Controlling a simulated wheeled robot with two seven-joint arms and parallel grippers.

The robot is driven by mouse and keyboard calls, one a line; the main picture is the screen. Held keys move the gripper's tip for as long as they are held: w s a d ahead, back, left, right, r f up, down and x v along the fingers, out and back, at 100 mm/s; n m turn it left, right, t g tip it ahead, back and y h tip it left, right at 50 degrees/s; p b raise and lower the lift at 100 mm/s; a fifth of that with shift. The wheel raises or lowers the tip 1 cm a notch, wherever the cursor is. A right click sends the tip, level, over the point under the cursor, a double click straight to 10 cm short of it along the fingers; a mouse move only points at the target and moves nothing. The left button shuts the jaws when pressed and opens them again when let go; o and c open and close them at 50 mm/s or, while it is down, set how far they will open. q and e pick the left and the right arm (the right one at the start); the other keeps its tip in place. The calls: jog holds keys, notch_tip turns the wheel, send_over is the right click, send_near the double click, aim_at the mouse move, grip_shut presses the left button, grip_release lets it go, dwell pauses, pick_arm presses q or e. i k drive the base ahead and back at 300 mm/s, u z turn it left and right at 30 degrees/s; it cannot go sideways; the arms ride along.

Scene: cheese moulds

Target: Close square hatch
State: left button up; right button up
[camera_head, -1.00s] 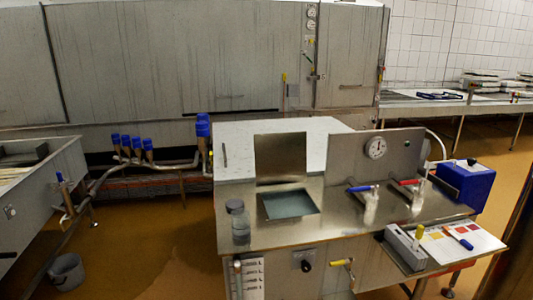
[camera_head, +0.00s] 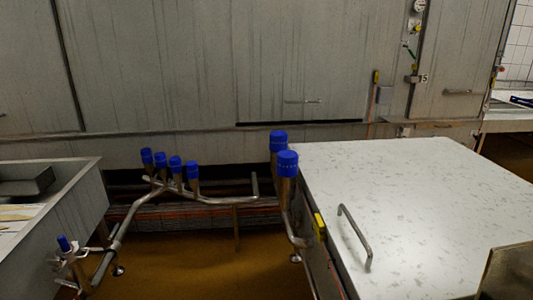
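The corner of an upright steel panel (camera_head: 508,274) shows at the lower right edge of the head view. It looks like the raised lid of the square hatch, standing at the near edge of the pale worktop. Most of the panel and the hatch opening are outside the frame. Neither my left nor my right gripper is in view.
A speckled pale worktop (camera_head: 420,195) with a curved metal handle (camera_head: 354,236) fills the right. Blue-capped pipes (camera_head: 287,165) stand at its left side. A steel vat (camera_head: 75,205) is at the left. Brown floor (camera_head: 190,265) lies between. A large steel wall (camera_head: 220,65) closes the back.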

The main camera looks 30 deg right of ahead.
aim_at(507, 274)
jog(key=i, duration=2.1)
jog(key=z, duration=4.2)
